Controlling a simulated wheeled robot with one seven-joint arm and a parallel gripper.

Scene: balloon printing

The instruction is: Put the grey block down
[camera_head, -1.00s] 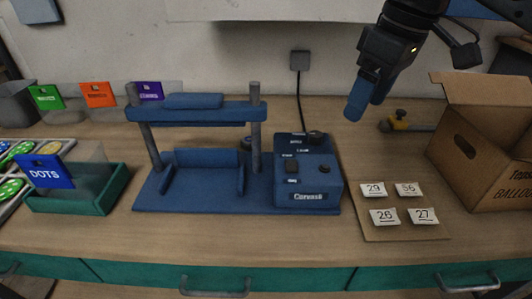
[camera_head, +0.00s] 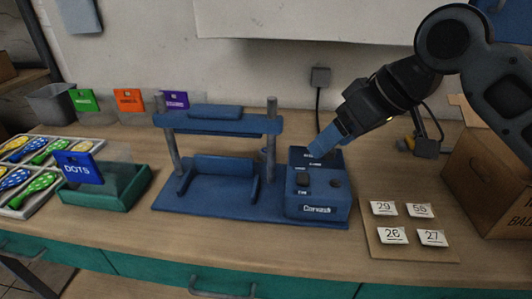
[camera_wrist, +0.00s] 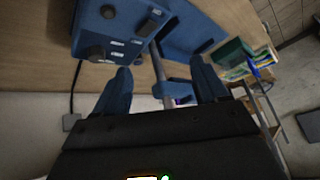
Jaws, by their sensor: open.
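I cannot make out a separate grey block in either view. My gripper (camera_head: 322,150) is open, its blue fingers pointing down-left over the back of the blue control box (camera_head: 318,205). In the wrist view, the two blue fingers (camera_wrist: 162,88) stand wide apart with nothing held between them. The control box (camera_wrist: 85,20) with its dark knobs lies beyond the left finger. Whether a finger touches the box is unclear. The blue press (camera_head: 215,182) with two grey posts stands just left of the box; one grey post (camera_wrist: 158,68) shows beyond the gap between the fingers.
A card mat (camera_head: 410,250) with several numbered cards lies right of the press, and a cardboard box (camera_head: 480,180) stands further right. A green tray (camera_head: 105,198) with a DOTS card, balloon trays (camera_head: 70,150) and a grey bin (camera_head: 52,104) are at left.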

